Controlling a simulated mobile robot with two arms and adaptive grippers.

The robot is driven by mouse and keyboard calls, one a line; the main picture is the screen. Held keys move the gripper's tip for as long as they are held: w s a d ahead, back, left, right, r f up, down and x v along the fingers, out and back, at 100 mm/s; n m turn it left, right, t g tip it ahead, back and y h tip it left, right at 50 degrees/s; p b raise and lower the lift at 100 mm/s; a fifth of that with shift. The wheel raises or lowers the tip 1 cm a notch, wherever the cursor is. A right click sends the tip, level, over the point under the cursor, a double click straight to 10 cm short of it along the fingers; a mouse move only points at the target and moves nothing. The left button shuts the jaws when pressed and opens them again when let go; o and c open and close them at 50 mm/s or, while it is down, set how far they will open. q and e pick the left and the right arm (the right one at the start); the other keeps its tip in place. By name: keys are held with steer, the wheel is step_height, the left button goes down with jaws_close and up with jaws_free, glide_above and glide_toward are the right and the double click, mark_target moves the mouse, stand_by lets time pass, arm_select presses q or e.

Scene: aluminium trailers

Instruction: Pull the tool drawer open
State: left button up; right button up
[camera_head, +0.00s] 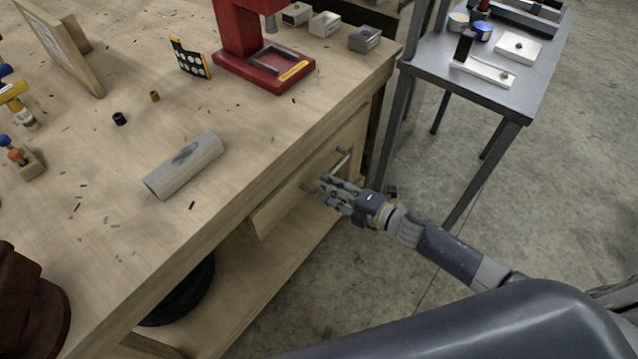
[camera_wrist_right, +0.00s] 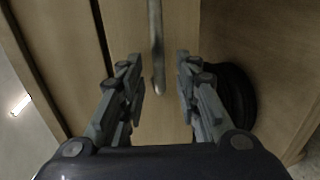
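The tool drawer (camera_head: 280,209) is a pale wooden front under the right edge of the workbench. It looks closed. A metal bar handle (camera_head: 343,160) sticks out from it. My right gripper (camera_head: 322,187) is at the handle and covers its middle part. In the right wrist view my right gripper (camera_wrist_right: 160,80) is open, with the handle (camera_wrist_right: 157,45) between its two fingers. Gaps show on both sides of the bar, and the fingers do not appear to touch it. My left gripper is not in view.
The workbench (camera_head: 100,165) carries a wooden block (camera_head: 184,165), a red press (camera_head: 262,70) and scattered shavings. A lower shelf (camera_head: 262,262) holds a dark round object (camera_head: 185,295). A metal table (camera_head: 480,95) stands at the right. The floor beside the drawer is clear.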

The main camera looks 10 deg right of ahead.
steer(key=shift+x, duration=1.6)
steer(key=shift+r, duration=0.1)
steer(key=shift+c, duration=0.2)
jaws_close()
steer(key=shift+s, duration=0.1)
